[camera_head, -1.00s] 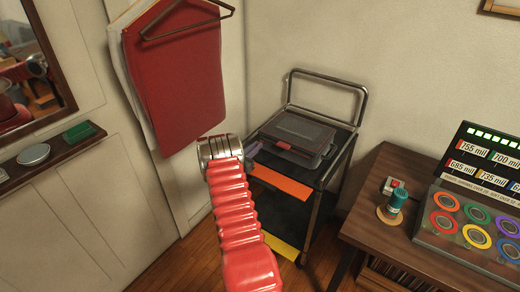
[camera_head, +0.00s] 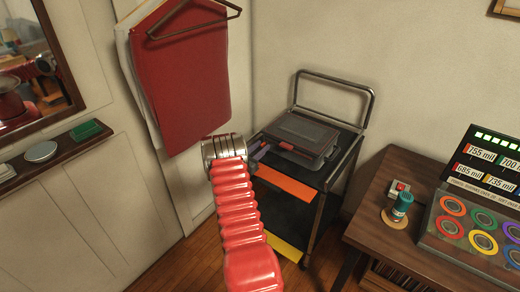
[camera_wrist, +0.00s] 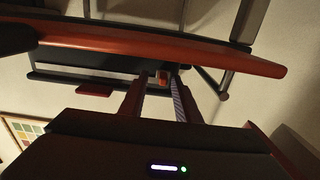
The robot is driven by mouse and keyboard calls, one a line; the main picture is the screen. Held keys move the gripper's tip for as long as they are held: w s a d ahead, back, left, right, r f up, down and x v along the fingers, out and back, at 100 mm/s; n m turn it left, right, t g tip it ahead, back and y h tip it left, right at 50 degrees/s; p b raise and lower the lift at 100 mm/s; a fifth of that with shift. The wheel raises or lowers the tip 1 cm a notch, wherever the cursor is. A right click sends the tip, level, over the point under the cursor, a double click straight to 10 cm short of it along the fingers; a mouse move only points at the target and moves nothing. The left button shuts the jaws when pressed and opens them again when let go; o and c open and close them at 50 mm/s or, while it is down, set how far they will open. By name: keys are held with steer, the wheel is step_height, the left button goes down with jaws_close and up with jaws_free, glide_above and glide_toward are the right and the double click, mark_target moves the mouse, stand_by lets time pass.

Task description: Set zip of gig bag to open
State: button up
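No gig bag can be clearly made out, and no zip shows. A dark grey case (camera_head: 302,134) with small red parts on its front lies on the black trolley (camera_head: 327,172). My red ribbed arm reaches toward the case. My gripper (camera_head: 262,151) is at the trolley's left side, left of the case and partly hidden by my wrist. In the wrist view my gripper (camera_wrist: 157,78) has its two fingers apart.
An orange tray edge (camera_head: 284,183) and a yellow one sit lower on the trolley. Red cloth (camera_head: 182,80) hangs at the left. A wooden table (camera_head: 385,225) at the right bears a teal spool (camera_head: 401,206) and a panel of coloured rings. Floor shows between trolley and table.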

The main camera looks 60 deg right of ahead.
steer(key=w+a, duration=0.1)
steer(key=a, duration=1.2)
steer(key=shift+a, duration=0.35)
